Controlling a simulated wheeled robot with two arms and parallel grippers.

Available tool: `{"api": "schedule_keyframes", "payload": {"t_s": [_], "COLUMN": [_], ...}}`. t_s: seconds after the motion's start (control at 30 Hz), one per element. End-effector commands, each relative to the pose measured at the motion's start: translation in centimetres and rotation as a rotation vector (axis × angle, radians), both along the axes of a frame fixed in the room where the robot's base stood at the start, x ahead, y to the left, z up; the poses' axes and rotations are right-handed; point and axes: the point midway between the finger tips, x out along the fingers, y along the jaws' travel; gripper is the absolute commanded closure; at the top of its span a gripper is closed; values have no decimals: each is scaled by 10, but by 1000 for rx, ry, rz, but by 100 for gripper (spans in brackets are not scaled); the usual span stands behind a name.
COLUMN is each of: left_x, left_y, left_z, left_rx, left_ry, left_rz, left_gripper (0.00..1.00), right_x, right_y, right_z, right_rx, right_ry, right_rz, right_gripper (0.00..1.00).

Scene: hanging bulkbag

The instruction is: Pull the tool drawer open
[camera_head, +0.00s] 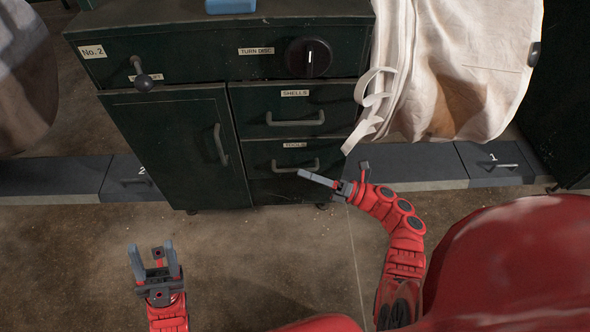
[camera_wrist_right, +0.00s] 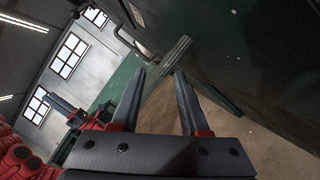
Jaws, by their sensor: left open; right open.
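The tool drawer (camera_head: 262,166) is the lower drawer of a dark green cabinet, below a drawer labelled SHELLS. Its front looks flush with the cabinet. Its grey bar handle (camera_head: 296,168) is in the head view. My right gripper (camera_head: 333,172) is open beside the handle's right end, and no grip on it shows. In the right wrist view, my right gripper (camera_wrist_right: 160,74) has its fingers apart with nothing clearly between them. A curved handle (camera_wrist_right: 134,42) lies beyond them; which one cannot be told. My left gripper (camera_head: 154,256) is open and empty over the floor at lower left.
The cabinet also has a door with a handle (camera_head: 220,144), a lever (camera_head: 143,80) and a round dial (camera_head: 309,57). A pale bulk bag (camera_head: 455,70) hangs at right, its straps near the drawers. Low grey platforms (camera_head: 405,165) flank the cabinet. The floor in front is clear.

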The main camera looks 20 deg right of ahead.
Motion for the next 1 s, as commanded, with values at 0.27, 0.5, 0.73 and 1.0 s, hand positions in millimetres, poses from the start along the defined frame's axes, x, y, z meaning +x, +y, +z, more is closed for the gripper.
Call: {"api": "schedule_keyframes", "payload": {"t_s": [0.27,0.5,0.73,1.0], "left_x": [1,1,1,1], "left_y": [-2,-3,-3,-3], "left_z": [-5,-5,-5,-5], "left_rx": [12,13,13,13], "left_ry": [0,1,1,1], "left_rz": [-5,-6,-6,-6], "left_gripper": [50,50,50,50], "right_x": [19,21,21,21], "right_y": [28,30,30,30], "right_z": [7,8,8,8], "right_rx": [2,1,1,2], "right_ry": [0,1,1,0], "right_rz": [1,-1,-1,-1], "right_gripper": [55,55,81,100]}}
